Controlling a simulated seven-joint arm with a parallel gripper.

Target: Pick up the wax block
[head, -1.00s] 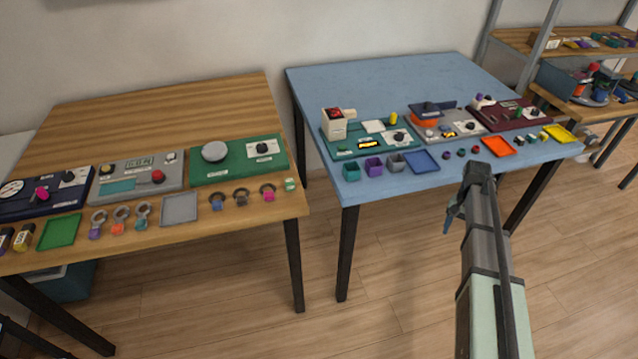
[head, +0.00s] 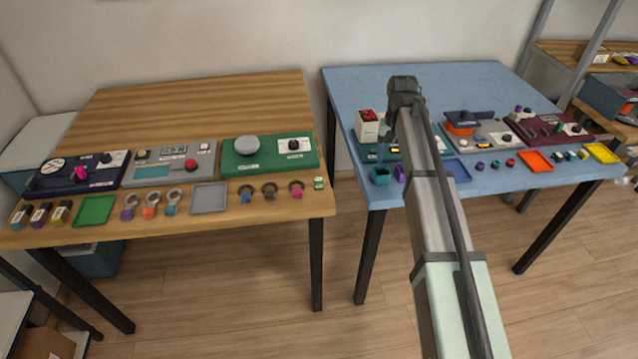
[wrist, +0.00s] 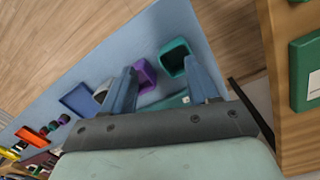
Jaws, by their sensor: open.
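I cannot tell for sure which piece is the wax block; a small green block (head: 319,183) stands at the right front corner of the wooden table in the head view. My gripper (head: 388,135) is above the left part of the blue table, to the right of that block and apart from it. In the wrist view my gripper (wrist: 162,78) has its two blue fingers spread, with nothing held between them. A teal open bin (wrist: 174,62) and a purple bin (wrist: 146,76) lie below and beyond the fingers. My arm hides part of the teal panel in the head view.
The wooden table (head: 200,105) holds panels, a green tray (head: 95,211), a grey tray (head: 209,197) and several rings. The blue table (head: 450,82) holds panels, bins, an orange tray (head: 537,161) and a yellow tray (head: 602,153). A floor gap separates the tables.

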